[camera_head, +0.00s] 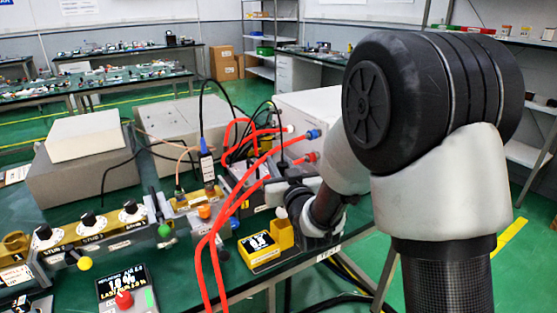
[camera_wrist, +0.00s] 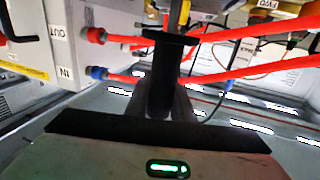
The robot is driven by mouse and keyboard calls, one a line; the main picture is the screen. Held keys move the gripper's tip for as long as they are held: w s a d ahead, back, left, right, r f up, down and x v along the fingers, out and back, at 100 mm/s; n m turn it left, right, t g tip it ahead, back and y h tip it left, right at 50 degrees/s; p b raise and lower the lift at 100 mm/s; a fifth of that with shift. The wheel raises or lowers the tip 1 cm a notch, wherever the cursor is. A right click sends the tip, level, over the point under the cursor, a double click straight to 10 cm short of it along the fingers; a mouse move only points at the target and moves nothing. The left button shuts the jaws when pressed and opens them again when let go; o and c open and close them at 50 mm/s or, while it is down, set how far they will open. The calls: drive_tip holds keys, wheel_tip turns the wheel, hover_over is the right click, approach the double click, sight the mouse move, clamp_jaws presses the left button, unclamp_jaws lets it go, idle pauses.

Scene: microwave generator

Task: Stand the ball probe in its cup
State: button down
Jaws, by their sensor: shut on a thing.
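The ball probe shows in the head view as a pale ball (camera_head: 281,212) below my gripper (camera_head: 287,186), with a thin dark stem above it. My gripper is shut on the probe, whose dark handle (camera_wrist: 162,85) stands out in front of the gripper body in the wrist view. The yellow cup (camera_head: 283,236) is attached to the right of a small yellow meter (camera_head: 259,248) on the green bench. The ball appears just above the cup's opening; whether it is touching or inside the rim, I cannot tell. Part of the probe is hidden by my gripper.
Red hoses (camera_head: 209,250) loop close to my gripper's left and run to ports on a white unit (camera_head: 310,110); they also cross the wrist view (camera_wrist: 245,80). A stub tuner with knobs (camera_head: 90,225) stands left. The bench's edge lies just right of the cup.

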wheel_tip(320, 180, down, 9)
drive_tip(key=b, duration=0.8)
drive_tip(key=shift+r, duration=0.2)
drive_tip(key=c, duration=1.5)
unclamp_jaws()
drive_tip(key=shift+o, duration=0.2)
drive_tip(key=shift+s, duration=0.1)
